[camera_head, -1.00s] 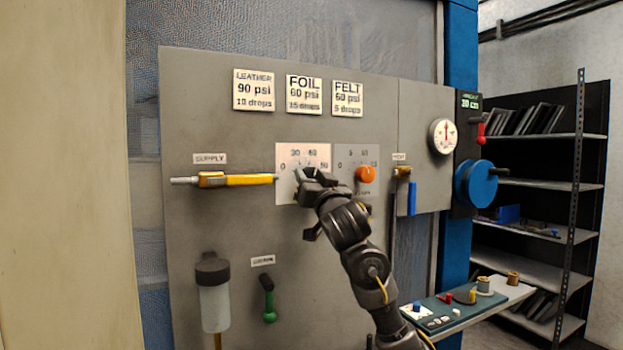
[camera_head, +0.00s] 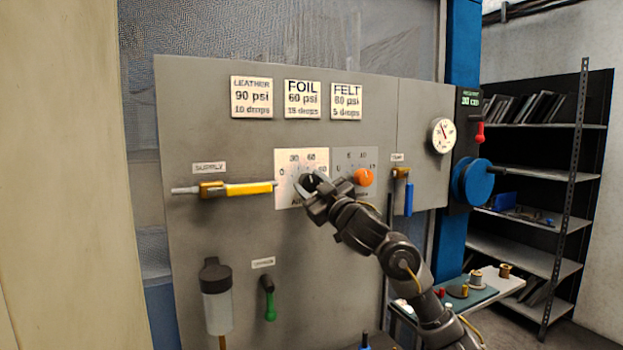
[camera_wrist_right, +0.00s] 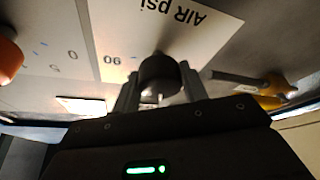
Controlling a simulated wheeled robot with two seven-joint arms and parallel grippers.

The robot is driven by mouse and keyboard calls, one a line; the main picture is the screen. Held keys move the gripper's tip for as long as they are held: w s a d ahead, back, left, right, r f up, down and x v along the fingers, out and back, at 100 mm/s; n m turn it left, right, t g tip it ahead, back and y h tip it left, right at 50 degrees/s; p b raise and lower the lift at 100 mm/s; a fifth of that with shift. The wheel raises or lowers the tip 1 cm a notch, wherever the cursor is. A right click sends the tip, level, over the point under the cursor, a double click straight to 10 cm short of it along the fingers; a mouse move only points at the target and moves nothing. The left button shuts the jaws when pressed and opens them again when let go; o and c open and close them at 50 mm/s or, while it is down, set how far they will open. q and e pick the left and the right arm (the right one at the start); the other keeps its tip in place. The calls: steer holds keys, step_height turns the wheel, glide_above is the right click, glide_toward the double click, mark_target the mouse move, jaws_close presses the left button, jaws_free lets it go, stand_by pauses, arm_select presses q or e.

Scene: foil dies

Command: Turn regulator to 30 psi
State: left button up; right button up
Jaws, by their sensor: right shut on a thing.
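The white air regulator plate (camera_head: 286,193), marked 0, 30, 60 and 90, is on the grey panel in the head view. My right gripper (camera_head: 311,186) is at this plate and shut on the dark regulator knob (camera_wrist_right: 160,78). In the right wrist view the fingers (camera_wrist_right: 158,90) sit on both sides of the knob. The gripper hides most of the knob in the head view, and the pointer cannot be read. The round white gauge (camera_head: 443,136) at the right has its needle tilted up and left. My left gripper is not in view.
An orange knob (camera_head: 364,177) sits close right of my right gripper. The yellow supply valve handle (camera_head: 245,189) is just left of the plate. A green-handled lever (camera_head: 269,300) and a bottle (camera_head: 216,305) are below. Shelves (camera_head: 545,180) stand at the far right.

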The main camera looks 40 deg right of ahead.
steer(key=shift+n+y, duration=0.4)
steer(key=shift+n, duration=0.3)
steer(key=o, duration=1)
steer(key=shift+s+f, duration=0.2)
steer(key=shift+s, duration=0.1)
steer(key=b+v, duration=0.3)
steer(key=v, duration=0.7)
